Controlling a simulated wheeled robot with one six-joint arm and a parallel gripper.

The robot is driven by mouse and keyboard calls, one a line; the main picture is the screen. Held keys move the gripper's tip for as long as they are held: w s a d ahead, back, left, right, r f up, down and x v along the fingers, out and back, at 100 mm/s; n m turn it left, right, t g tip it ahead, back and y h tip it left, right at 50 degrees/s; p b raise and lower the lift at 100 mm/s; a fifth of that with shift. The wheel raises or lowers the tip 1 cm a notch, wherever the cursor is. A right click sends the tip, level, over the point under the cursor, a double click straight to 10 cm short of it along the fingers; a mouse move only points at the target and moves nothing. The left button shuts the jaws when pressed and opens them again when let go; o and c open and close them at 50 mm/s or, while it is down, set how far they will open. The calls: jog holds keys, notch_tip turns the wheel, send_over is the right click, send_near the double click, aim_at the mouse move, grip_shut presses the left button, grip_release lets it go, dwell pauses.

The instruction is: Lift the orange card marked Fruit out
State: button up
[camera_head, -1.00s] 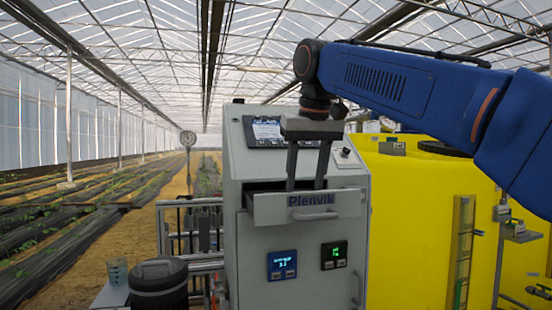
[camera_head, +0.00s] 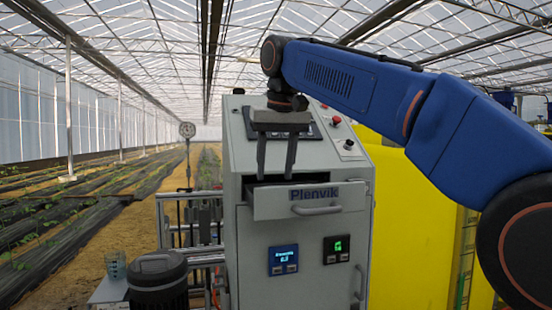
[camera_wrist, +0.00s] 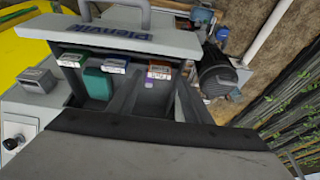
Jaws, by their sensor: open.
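The open drawer (camera_head: 270,208) of the grey cabinet holds several small cards, seen from above in the wrist view. A card with a red-orange top edge and a white label (camera_wrist: 158,73) stands in the drawer between my fingers; its print is too small to read, so I cannot confirm that it says Fruit. My gripper (camera_head: 275,177) points down over the drawer with its fingers apart, and its fingertips reach the drawer opening. In the wrist view my gripper (camera_wrist: 158,82) has a finger on each side of that card, with no clear contact. The card's lower part is hidden.
Other cards stand left of it: one purple-blue (camera_wrist: 114,66) and one green and red (camera_wrist: 71,60). A teal object (camera_wrist: 97,83) lies in the drawer. The cabinet's control panel (camera_head: 338,130) rises behind. A dark lidded container (camera_head: 158,280) stands at the lower left.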

jog(key=shift+x, duration=2.2)
jog(key=c, duration=1)
jog(key=shift+r, duration=5.05)
